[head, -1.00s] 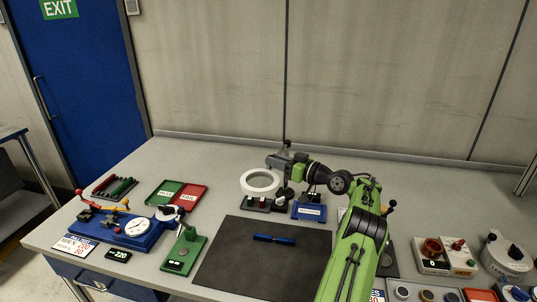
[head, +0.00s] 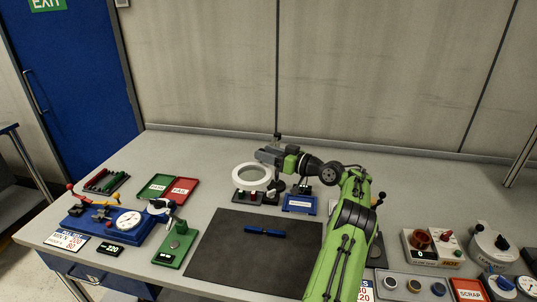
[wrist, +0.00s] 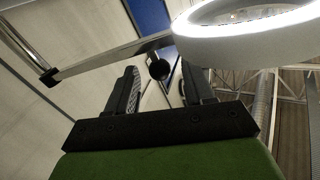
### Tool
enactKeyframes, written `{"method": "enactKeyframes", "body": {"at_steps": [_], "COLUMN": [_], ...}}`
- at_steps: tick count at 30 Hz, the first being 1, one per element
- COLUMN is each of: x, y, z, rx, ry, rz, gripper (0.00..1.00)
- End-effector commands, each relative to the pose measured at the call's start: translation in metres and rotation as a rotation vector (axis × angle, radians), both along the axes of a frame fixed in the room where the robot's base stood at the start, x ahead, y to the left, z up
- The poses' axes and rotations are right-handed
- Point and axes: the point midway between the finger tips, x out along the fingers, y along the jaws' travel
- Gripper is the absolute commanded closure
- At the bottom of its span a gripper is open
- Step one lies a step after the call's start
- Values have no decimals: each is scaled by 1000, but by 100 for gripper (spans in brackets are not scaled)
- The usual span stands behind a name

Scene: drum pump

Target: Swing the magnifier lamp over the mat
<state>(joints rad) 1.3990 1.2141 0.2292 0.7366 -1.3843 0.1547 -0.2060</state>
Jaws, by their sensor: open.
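The magnifier lamp (head: 250,186) has a white ring head behind the mat's far edge; the ring does not overlap the mat in the head view. The dark mat (head: 215,262) lies at the front of the bench with a blue pen-like object (head: 264,231) on it. My gripper (head: 262,155) is at the lamp, just behind and right of its ring. In the wrist view, the lit ring (wrist: 245,42) is at upper right and a bar runs in from the left. A dark round knob (wrist: 158,69) shows between my open fingers (wrist: 157,85); contact cannot be told.
Behind the mat stand a small button box (head: 243,196) and a blue labelled stand (head: 299,204). Green (head: 157,187) and red (head: 181,190) trays, a blue dial fixture (head: 90,221) and a green gauge stand (head: 175,248) are left. Several boxes and pots crowd the right.

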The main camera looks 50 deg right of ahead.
Motion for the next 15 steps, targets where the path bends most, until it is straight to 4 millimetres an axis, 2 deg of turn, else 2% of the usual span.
{"method": "enactKeyframes", "body": {"at_steps": [5,15], "x": [-15,-109], "y": [-4,-16], "z": [-1,0], "rx": [1,2], "ry": [2,-4], "rz": [-5,-6], "gripper": [48,48]}}
